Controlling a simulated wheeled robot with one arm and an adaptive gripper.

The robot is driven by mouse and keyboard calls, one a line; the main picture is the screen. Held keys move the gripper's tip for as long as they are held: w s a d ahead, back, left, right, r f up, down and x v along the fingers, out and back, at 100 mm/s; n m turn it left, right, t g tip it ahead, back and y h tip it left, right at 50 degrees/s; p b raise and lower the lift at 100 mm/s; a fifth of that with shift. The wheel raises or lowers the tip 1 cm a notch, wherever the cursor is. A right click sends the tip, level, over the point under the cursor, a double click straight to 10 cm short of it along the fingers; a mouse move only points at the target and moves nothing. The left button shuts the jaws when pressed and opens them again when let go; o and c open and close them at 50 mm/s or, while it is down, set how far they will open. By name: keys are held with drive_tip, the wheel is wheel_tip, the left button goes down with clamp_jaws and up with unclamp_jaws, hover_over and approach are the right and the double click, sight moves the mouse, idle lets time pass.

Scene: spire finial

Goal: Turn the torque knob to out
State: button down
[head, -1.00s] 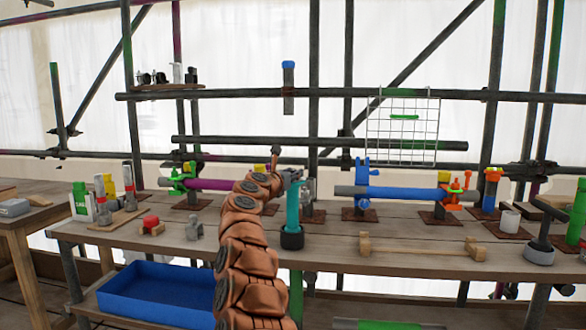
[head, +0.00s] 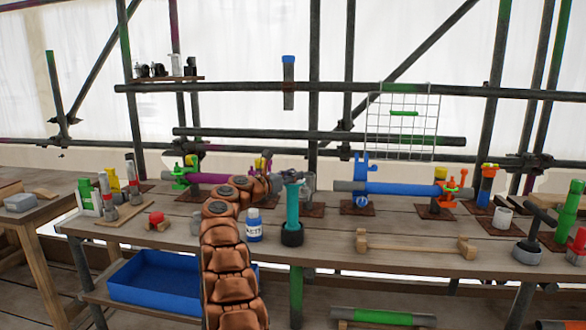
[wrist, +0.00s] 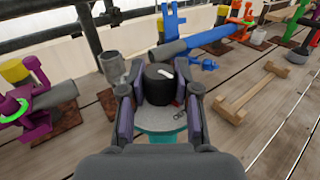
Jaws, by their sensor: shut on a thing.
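The torque knob (wrist: 157,88) is a black round knob with a white pointer mark on top, seen from above in the wrist view. In the head view the teal body (head: 292,208) stands upright in a black base (head: 292,235) on the bench. My gripper (wrist: 158,96) is shut on the knob, one finger on each side. In the head view my gripper (head: 285,177) is at the top of the teal body, and the knob is hidden.
A blue-labelled bottle (head: 254,226) stands left of the teal body. A grey cup (wrist: 112,66) stands close behind it. A blue pipe (head: 400,189) and purple pipe (head: 208,178) lie on stands behind. A wooden piece (head: 415,245) lies right, with bare planks around it.

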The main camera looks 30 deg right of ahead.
drive_tip(key=shift+d+r+m+g+h+p, duration=0.15)
drive_tip(key=shift+m+g+p, duration=0.45)
drive_tip(key=shift+p, duration=1.1)
drive_tip(key=shift+r+m+g+h+p, duration=0.25)
drive_tip(key=shift+g+p, duration=0.55)
drive_tip(key=shift+p, duration=0.9)
drive_tip(key=shift+f+m+g+p, duration=0.25)
drive_tip(key=shift+f+g+p, duration=0.1)
drive_tip(key=shift+p, duration=0.5)
drive_tip(key=c, duration=0.8)
unclamp_jaws()
drive_tip(key=shift+a, duration=0.2)
drive_tip(key=a, duration=1.1)
drive_tip(key=shift+s+a, duration=0.4)
